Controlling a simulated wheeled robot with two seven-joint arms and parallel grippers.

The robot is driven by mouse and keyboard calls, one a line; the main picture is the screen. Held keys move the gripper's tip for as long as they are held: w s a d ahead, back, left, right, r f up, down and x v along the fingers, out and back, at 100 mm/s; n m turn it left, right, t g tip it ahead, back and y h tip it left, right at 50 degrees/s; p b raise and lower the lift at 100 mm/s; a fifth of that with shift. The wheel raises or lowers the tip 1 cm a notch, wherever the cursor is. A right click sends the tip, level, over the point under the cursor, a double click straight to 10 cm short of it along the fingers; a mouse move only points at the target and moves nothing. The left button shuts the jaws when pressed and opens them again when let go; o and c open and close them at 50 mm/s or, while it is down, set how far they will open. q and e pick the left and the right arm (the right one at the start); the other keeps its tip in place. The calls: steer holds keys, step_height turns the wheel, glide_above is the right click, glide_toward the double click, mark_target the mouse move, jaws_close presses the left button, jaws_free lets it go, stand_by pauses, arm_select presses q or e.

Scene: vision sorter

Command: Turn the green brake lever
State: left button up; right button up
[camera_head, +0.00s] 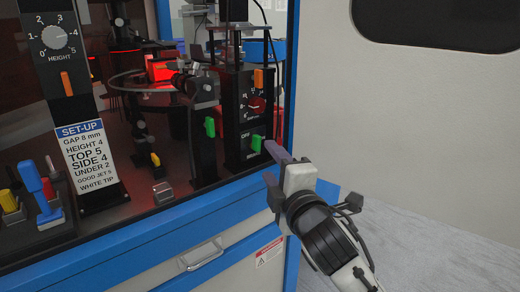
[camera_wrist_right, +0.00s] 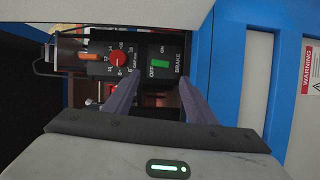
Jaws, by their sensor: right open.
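The green brake lever (camera_head: 256,143) is at the bottom of a black upright panel, at the right end of the machine. In the right wrist view the green lever (camera_wrist_right: 160,64) lies nearly sideways by the OFF mark, with ON and BRAKE lettered around it. My right gripper (camera_head: 271,164) is in front and to the right of the panel, its fingers apart. In the wrist view the open fingers (camera_wrist_right: 158,88) point toward the panel, with the lever just beyond and between their tips. Nothing is held. My left gripper is not in view.
Above the lever are a red dial (camera_head: 257,105) and an orange lever (camera_head: 258,78). Another green lever (camera_head: 210,127) is on a post to the left. The blue machine frame (camera_head: 291,70) stands close on the right. A set-up card (camera_head: 90,158) is at left.

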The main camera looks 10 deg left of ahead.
mark_target(258, 145)
steer(key=x, duration=0.7)
steer(key=shift+w+a, duration=0.15)
steer(key=shift+w, duration=0.15)
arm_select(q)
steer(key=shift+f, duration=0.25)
arm_select(e)
steer(key=shift+x, duration=0.8)
steer(key=shift+c, duration=0.2)
